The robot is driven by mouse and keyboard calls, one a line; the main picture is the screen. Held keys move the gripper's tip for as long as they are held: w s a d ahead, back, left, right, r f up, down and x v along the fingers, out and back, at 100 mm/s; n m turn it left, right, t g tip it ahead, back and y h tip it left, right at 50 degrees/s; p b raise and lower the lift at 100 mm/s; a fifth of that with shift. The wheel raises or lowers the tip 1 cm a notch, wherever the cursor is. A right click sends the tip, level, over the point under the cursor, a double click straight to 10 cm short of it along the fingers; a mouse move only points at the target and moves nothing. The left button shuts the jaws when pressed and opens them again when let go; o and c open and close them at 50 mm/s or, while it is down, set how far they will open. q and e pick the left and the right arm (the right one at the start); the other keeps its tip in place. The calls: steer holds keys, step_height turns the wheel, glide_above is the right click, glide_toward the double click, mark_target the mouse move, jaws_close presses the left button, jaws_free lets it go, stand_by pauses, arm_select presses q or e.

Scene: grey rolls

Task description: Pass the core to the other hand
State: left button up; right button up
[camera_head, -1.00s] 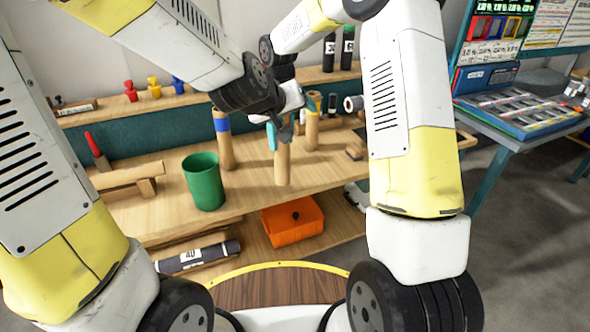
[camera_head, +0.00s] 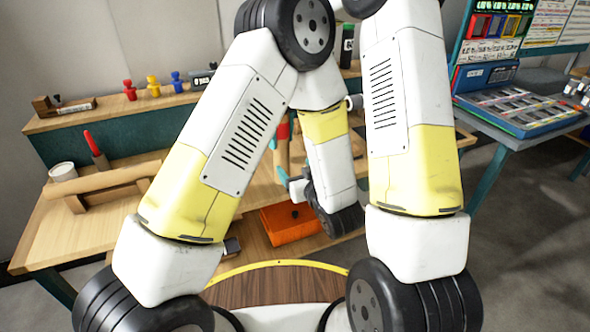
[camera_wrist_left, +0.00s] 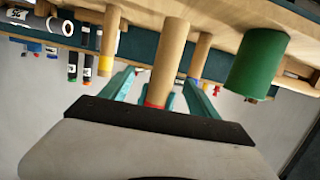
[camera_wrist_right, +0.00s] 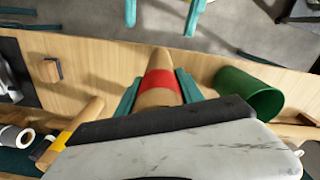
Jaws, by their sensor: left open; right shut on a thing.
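The core is a tan cardboard tube with a red band (camera_wrist_right: 162,88). My right gripper (camera_wrist_right: 156,97) is shut on it at the band, and its free end points away from the jaws. In the head view the core (camera_head: 284,157) is partly hidden by my left arm. It also shows in the left wrist view (camera_wrist_left: 170,60), between the lines of the left fingers. My left gripper (camera_wrist_left: 157,92) is open and empty, facing the core from below in the head view. In the right wrist view its teal fingers (camera_wrist_right: 163,13) are apart from the core's free end.
A green cup (camera_wrist_right: 250,95) stands on the wooden bench, hidden in the head view. Other cores with yellow (camera_wrist_left: 108,40) and blue (camera_wrist_left: 201,52) bands stand near it. A wooden cradle (camera_head: 105,182) is at the left.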

mark_target(280, 154)
arm_select(q)
steer(key=x, duration=1.2)
steer(key=shift+s+a, duration=0.1)
steer(key=shift+a, duration=0.25)
steer(key=c, duration=1.5)
arm_select(e)
steer(key=o, duration=1)
steer(key=shift+a, duration=0.1)
steer(key=o, duration=0.5)
